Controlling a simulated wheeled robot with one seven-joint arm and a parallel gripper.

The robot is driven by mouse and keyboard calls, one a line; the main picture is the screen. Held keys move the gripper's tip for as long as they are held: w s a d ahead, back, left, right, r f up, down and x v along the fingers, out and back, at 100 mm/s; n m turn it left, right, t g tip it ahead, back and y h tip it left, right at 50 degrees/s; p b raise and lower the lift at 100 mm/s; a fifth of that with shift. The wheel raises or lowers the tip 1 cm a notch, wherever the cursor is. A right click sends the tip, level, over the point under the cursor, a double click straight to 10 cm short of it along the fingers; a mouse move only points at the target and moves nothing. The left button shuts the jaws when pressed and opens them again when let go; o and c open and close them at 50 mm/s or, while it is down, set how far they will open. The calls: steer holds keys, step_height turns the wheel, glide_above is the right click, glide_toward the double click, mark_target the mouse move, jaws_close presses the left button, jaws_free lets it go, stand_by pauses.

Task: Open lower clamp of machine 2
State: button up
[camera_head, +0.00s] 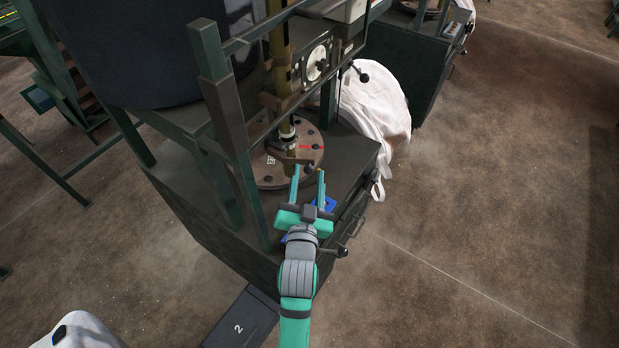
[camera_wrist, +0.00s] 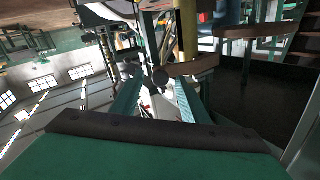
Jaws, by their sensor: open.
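Machine 2 is a dark green frame and cabinet (camera_head: 215,215), with a plate marked 2 (camera_head: 238,328) on the floor at its front. A brass-coloured vertical pipe (camera_head: 281,70) comes down to a round brown flange (camera_head: 270,176). A brown clamp bar (camera_head: 290,160) near the pipe's lower end carries a dark round knob (camera_head: 310,169). In the wrist view the bar (camera_wrist: 195,66) and knob (camera_wrist: 160,76) show just beyond the fingertips. My gripper (camera_head: 309,174) is open, its two teal fingers pointing at the knob. Whether they touch it I cannot tell.
A dial panel (camera_head: 318,62) and another lever knob (camera_head: 364,77) sit higher on the machine. A lever with a black knob (camera_head: 342,252) sticks out at the cabinet's lower front. A white bag (camera_head: 378,105) stands behind the cabinet. The floor at the right is clear.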

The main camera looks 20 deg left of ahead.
steer(key=v, duration=1.1)
